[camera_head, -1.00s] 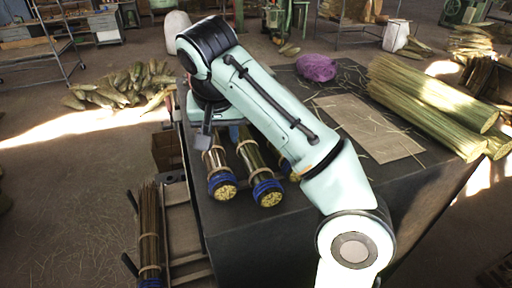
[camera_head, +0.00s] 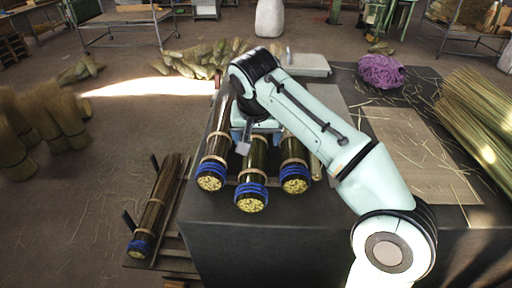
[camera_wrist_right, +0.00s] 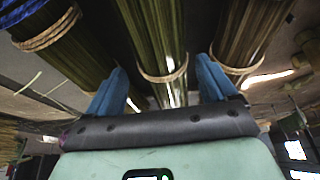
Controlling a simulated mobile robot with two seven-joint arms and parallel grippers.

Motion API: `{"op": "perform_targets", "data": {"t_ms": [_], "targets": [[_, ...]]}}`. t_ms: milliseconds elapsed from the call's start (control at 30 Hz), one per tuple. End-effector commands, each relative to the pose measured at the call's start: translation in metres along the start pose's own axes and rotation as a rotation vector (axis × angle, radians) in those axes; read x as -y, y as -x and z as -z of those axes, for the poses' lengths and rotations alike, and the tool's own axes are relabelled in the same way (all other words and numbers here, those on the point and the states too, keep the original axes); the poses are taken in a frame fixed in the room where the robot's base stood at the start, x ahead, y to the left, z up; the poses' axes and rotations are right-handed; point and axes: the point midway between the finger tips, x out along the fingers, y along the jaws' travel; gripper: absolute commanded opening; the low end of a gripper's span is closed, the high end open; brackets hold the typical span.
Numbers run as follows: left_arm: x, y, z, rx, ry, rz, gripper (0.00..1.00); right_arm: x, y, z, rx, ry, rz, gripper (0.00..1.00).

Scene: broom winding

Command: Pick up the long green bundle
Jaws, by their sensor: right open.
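Three bound bundles with blue end bands lie side by side on the dark table (camera_head: 225,205): a left one (camera_head: 216,145), a dark green middle one (camera_head: 254,160) and a right one (camera_head: 293,155). The middle one looks greenest; their far parts are hidden behind my right arm. My right gripper (camera_head: 244,146) is over the bundles. In the right wrist view my right gripper (camera_wrist_right: 160,64) is open, its blue fingers either side of the green middle bundle (camera_wrist_right: 155,30). I cannot tell whether they touch it. My left gripper is out of view.
Another bound bundle (camera_head: 153,208) lies on a low rack left of the table. A purple heap (camera_head: 381,71), a pale board (camera_head: 420,150) and loose straw (camera_head: 485,115) occupy the table's right side. A pale tray (camera_head: 307,65) stands at the back. Floor at left holds several straw bunches.

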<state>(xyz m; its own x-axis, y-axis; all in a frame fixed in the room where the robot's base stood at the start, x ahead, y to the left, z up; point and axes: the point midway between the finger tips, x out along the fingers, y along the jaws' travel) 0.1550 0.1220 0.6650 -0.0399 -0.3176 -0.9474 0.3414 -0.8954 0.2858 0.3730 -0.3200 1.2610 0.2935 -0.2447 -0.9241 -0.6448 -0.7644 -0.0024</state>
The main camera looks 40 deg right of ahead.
Motion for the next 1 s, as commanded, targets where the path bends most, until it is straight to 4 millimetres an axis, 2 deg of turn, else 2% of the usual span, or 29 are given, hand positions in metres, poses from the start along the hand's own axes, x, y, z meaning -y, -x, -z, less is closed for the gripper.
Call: {"op": "perform_targets", "data": {"t_ms": [33, 200, 500, 667, 700, 1000], "targets": [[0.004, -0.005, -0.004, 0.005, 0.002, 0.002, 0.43, 0.001, -0.012, -0.004, 0.005, 0.002, -0.004, 0.85], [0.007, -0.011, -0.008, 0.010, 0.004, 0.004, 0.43, 0.002, -0.033, -0.004, 0.005, 0.001, -0.003, 0.85], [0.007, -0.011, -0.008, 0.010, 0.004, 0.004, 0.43, 0.003, -0.036, -0.003, 0.001, 0.001, 0.000, 0.85], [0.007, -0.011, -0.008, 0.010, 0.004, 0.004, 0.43, 0.003, -0.036, -0.003, 0.001, 0.001, 0.000, 0.33], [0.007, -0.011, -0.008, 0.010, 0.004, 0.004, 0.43, 0.003, -0.036, -0.003, 0.001, 0.001, 0.000, 0.28], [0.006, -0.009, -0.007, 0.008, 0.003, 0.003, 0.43, 0.003, -0.032, -0.001, 0.000, 0.001, 0.001, 0.27]]}}
